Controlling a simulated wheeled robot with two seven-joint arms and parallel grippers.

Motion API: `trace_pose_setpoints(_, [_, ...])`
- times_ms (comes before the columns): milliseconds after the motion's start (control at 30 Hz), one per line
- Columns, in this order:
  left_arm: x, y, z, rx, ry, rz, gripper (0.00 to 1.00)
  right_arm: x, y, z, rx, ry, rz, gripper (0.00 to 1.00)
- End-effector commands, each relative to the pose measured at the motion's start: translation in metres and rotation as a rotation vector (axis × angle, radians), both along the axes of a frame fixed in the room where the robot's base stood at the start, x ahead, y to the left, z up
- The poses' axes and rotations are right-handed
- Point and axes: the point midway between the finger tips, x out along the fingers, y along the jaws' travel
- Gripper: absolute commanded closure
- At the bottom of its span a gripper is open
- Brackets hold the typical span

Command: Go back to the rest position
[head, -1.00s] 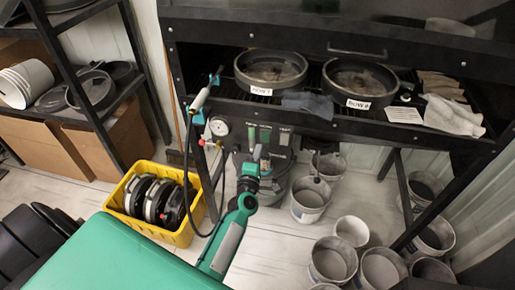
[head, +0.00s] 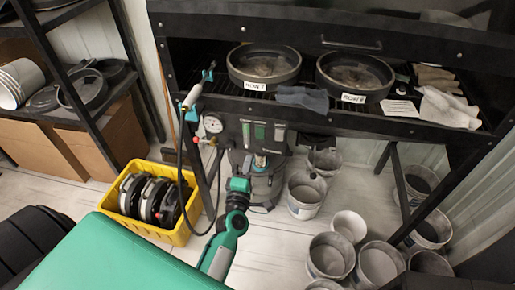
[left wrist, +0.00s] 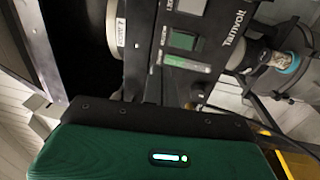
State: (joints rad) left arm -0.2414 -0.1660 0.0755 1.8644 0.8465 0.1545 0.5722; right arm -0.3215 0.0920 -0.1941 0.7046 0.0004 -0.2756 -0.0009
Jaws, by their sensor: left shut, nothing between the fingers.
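My left gripper (head: 240,184) is in the middle of the head view, in front of the lower front of the black test stand. It is shut and empty. Its fingertips are largely hidden behind its own green body. In the left wrist view, the green gripper body fills the bottom, close to a dark panel (left wrist: 210,40) marked "Tarnvolt". A clear part with a teal ring (left wrist: 285,62) shows at the right there. My right gripper is not in view. My green body covers the lower left of the head view.
A yellow crate (head: 186,236) with several round seed meters (head: 147,199) stands left of my arm. The black stand (head: 300,114) carries two labelled pans (head: 264,69) (head: 355,77). A hose with a wand (head: 192,96) hangs at its left corner. Several buckets (head: 331,256) stand at the right.

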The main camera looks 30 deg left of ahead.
Motion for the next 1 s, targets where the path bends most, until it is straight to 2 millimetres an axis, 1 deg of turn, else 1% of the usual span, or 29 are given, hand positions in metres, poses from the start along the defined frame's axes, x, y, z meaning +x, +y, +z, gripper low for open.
trace_pose_setpoints(167, [0.000, 0.000, -0.001, 0.002, 0.001, -0.001, 1.00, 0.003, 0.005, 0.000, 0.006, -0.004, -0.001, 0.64])
trace_pose_setpoints(233, [0.001, -0.002, -0.008, 0.014, 0.018, -0.008, 1.00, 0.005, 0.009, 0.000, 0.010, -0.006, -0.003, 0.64])
trace_pose_setpoints(267, [0.001, -0.005, -0.014, 0.026, 0.034, -0.014, 1.00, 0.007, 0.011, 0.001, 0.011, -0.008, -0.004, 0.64])
trace_pose_setpoints(367, [0.001, -0.018, -0.054, 0.104, 0.126, -0.057, 1.00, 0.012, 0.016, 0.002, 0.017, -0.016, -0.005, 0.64])
trace_pose_setpoints(467, [-0.007, -0.038, -0.118, 0.231, 0.272, -0.135, 1.00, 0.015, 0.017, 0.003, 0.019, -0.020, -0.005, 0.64])
trace_pose_setpoints(500, [-0.014, -0.047, -0.147, 0.291, 0.338, -0.174, 1.00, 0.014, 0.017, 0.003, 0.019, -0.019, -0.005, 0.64])
trace_pose_setpoints(533, [-0.020, -0.053, -0.169, 0.335, 0.385, -0.205, 1.00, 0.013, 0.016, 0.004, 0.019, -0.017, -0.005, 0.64])
trace_pose_setpoints(567, [-0.027, -0.059, -0.191, 0.380, 0.433, -0.237, 1.00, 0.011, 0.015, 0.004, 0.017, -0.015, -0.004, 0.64])
trace_pose_setpoints(600, [-0.038, -0.065, -0.219, 0.440, 0.494, -0.280, 1.00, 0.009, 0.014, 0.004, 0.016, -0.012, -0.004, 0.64])
trace_pose_setpoints(667, [-0.059, -0.074, -0.260, 0.527, 0.583, -0.350, 1.00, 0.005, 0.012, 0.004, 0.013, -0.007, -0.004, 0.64])
trace_pose_setpoints(700, [-0.074, -0.078, -0.286, 0.585, 0.640, -0.397, 1.00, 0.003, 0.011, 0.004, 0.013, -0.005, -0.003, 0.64])
trace_pose_setpoints(767, [-0.100, -0.082, -0.324, 0.672, 0.722, -0.472, 1.00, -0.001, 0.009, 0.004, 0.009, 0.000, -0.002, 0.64])
trace_pose_setpoints(800, [-0.119, -0.084, -0.348, 0.728, 0.775, -0.524, 1.00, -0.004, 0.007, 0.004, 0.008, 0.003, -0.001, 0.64])
trace_pose_setpoints(867, [-0.150, -0.085, -0.382, 0.812, 0.851, -0.604, 1.00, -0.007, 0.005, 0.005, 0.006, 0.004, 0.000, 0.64])
trace_pose_setpoints(900, [-0.173, -0.084, -0.404, 0.868, 0.901, -0.662, 1.00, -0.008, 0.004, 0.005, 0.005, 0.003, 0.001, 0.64])
trace_pose_setpoints(967, [-0.208, -0.081, -0.434, 0.947, 0.972, -0.747, 1.00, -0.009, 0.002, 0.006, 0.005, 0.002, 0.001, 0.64])
trace_pose_setpoints(1000, [-0.233, -0.078, -0.452, 1.000, 1.017, -0.808, 1.00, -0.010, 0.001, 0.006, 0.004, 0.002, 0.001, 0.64])
